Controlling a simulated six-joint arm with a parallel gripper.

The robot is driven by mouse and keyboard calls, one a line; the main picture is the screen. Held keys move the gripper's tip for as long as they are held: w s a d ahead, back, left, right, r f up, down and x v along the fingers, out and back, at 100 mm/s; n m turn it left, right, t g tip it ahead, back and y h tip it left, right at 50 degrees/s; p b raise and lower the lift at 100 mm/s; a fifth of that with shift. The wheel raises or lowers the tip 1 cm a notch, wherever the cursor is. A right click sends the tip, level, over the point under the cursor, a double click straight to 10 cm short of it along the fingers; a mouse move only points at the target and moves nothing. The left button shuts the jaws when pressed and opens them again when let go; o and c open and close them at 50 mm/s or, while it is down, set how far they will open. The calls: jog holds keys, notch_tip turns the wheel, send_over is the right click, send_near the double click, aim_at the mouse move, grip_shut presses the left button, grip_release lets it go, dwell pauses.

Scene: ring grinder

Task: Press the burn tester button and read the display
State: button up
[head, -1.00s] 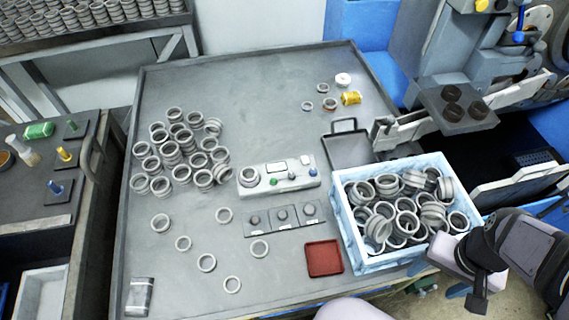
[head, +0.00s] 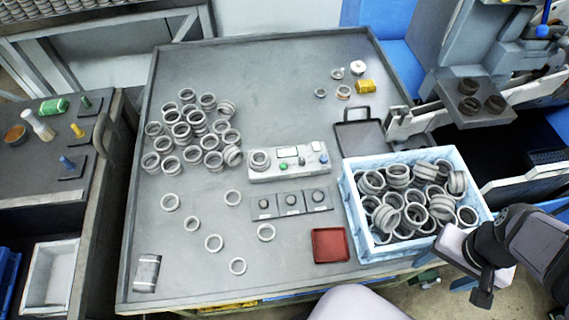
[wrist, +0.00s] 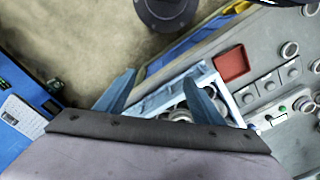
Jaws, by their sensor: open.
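The burn tester (head: 300,173) is a pale grey box in the middle of the table. On its top are a small light display (head: 291,151), a green button (head: 283,167), a dark knob and a small blue part at the right end. A metal ring (head: 260,160) sits on its left end. The display is too small to read. The tester also shows at the right of the wrist view (wrist: 266,124). My gripper (wrist: 158,76) is open, its two blue fingers apart and empty, in front of the blue crate's corner and well away from the tester.
A light blue crate (head: 350,213) full of rings stands right of the tester. A red tray (head: 330,245) and a grey plate with knobs (head: 291,201) lie in front. Several loose rings and stacks lie left. A machine (head: 470,100) stands at the back right.

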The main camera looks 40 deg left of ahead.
jog(key=shift+c, duration=0.3)
grip_shut()
dwell(1.5)
